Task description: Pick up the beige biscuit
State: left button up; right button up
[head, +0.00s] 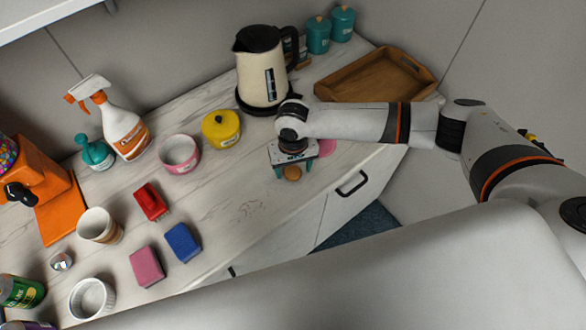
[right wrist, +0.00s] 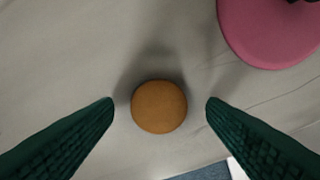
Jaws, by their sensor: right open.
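The biscuit (head: 292,173) is a small round brown-orange disc on the light wooden worktop, close to its front edge. In the right wrist view the biscuit (right wrist: 159,107) lies flat between the two green fingertips, with a gap on each side. My right gripper (head: 293,168) points down over it and is open and empty; its fingers (right wrist: 160,108) show at both sides in the right wrist view. Whether the fingertips are level with the biscuit or above it I cannot tell. My left gripper is not in view.
A pink round thing (right wrist: 270,28) lies beside the biscuit, partly behind the gripper in the head view. A kettle (head: 262,75) and a wooden tray (head: 375,76) stand behind. A yellow pot (head: 221,130) and pink bowl (head: 180,155) are to the left.

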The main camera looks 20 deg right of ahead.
jog(key=shift+f, duration=0.3)
jog(key=c, duration=1.1)
jog(key=shift+o, duration=0.2)
jog(key=shift+r, duration=0.1)
